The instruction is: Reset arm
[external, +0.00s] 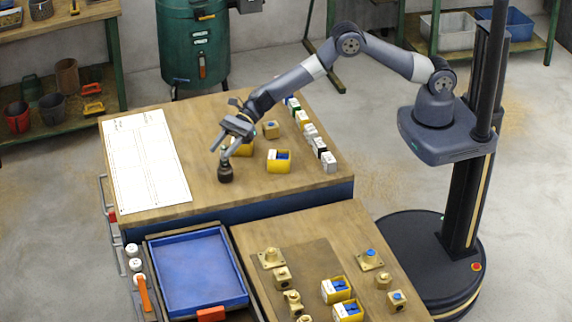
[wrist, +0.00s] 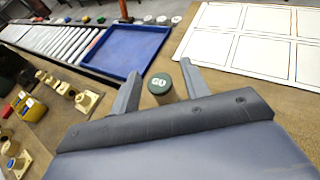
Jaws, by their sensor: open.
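My arm reaches over the far wooden table (external: 240,190) from my column at the right in the external view. My gripper (external: 221,152) is open and points down toward the table. A small dark round piece (external: 226,173) stands upright on the table just below the fingertips. In the wrist view my gripper (wrist: 160,74) shows both fingers spread, with a round green-topped piece (wrist: 160,84) marked "60" between them. I cannot tell whether the fingers touch it.
A white sheet (external: 148,160) lies left on the far table. Yellow boxes (external: 279,161) and a row of small blocks (external: 311,135) stand to the right. A blue tray (external: 197,270) is in front. Brass parts (external: 271,258) lie on the near table.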

